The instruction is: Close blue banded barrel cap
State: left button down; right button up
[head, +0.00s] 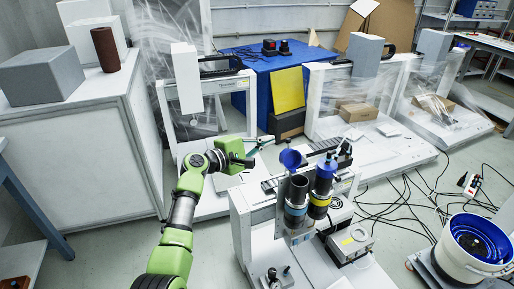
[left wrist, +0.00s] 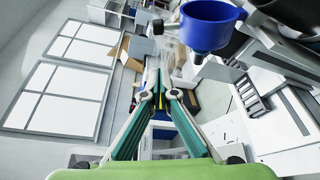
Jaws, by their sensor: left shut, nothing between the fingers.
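The blue-banded barrel (head: 296,205) is a dark cylinder standing upright on the gantry unit in the head view. Its round blue cap (head: 290,158) is swung up above its rim, so the dark mouth shows. The yellow-banded barrel (head: 319,200) stands right beside it, with blue at its top. My left gripper (head: 270,141) is shut and empty, to the left of the raised cap and apart from it. In the left wrist view my left gripper's fingers (left wrist: 160,93) converge, and a blue cup-shaped part (left wrist: 208,28), which looks like the cap, is up and to the right. My right gripper is out of view.
A white cabinet (head: 130,180) stands at the left. Several similar white gantry stations line the back, near a blue-covered table (head: 249,62) with a yellow panel (head: 287,90). A bowl with a blue inside (head: 452,240) is at the lower right. Cables lie across the floor.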

aim_at(287, 153)
pick_arm(q)
jog(key=shift+s+d+r+p, duration=0.15)
jog(key=shift+s+d+r, duration=0.1)
jog(key=shift+d, duration=0.35)
jog(key=shift+s+d+r+p, duration=0.1)
jog(key=shift+s+d+r, duration=0.1)
jog(key=shift+d, duration=0.4)
jog(key=shift+s+d+r+p, duration=0.15)
jog(key=shift+s+d, duration=0.1)
jog(key=shift+d, duration=0.35)
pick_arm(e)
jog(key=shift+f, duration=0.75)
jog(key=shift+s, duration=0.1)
